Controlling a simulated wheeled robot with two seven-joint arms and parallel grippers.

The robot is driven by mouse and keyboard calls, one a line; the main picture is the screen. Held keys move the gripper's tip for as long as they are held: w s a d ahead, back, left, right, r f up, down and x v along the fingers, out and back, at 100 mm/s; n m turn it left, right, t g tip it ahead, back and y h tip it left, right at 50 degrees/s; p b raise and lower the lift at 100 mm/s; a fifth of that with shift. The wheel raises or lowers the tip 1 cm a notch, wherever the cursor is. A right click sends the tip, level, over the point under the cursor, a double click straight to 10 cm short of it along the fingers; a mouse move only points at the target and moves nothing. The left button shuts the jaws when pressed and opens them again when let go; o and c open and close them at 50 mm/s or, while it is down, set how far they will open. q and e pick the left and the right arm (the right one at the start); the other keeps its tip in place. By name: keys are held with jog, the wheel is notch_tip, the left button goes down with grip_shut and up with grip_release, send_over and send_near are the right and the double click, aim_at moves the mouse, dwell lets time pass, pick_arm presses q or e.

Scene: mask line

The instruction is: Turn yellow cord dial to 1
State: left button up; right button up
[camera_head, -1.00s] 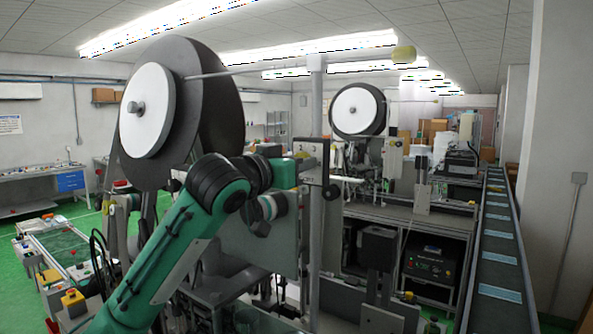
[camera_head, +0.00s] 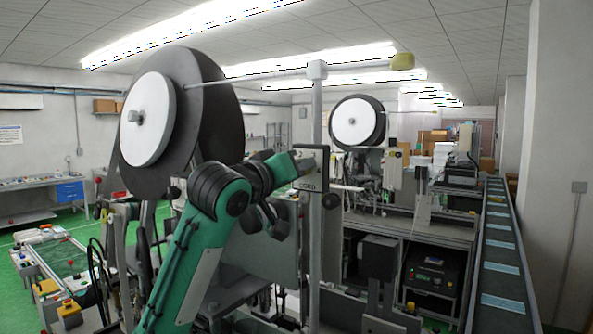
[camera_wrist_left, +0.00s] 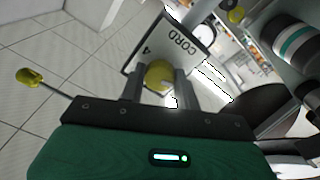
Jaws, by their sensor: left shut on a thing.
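The yellow cord dial (camera_wrist_left: 158,74) shows in the left wrist view on a pale plate (camera_wrist_left: 148,47) marked CORD, with a 4 readable. My left gripper (camera_wrist_left: 159,80) is shut on the dial, one finger on each side. In the head view the left gripper (camera_head: 297,166) reaches the plate, and the dial is hidden. The dial's exact pointing is hard to tell. My right gripper is in neither view.
A large dark reel (camera_head: 205,110) with a white hub stands left of the post (camera_head: 317,110). A rod with a yellow tip (camera_head: 402,61) sticks out at the top. A conveyor (camera_head: 498,250) carrying several blue masks runs along the right.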

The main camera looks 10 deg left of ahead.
pick_arm(q)
jog(key=o, duration=1)
jog(key=shift+c, duration=0.2)
jog(key=b+v, duration=0.6)
jog(key=v, duration=0.7)
jog(key=shift+s+a, duration=0.15)
jog(key=shift+s, duration=0.15)
jog(key=shift+f, duration=0.1)
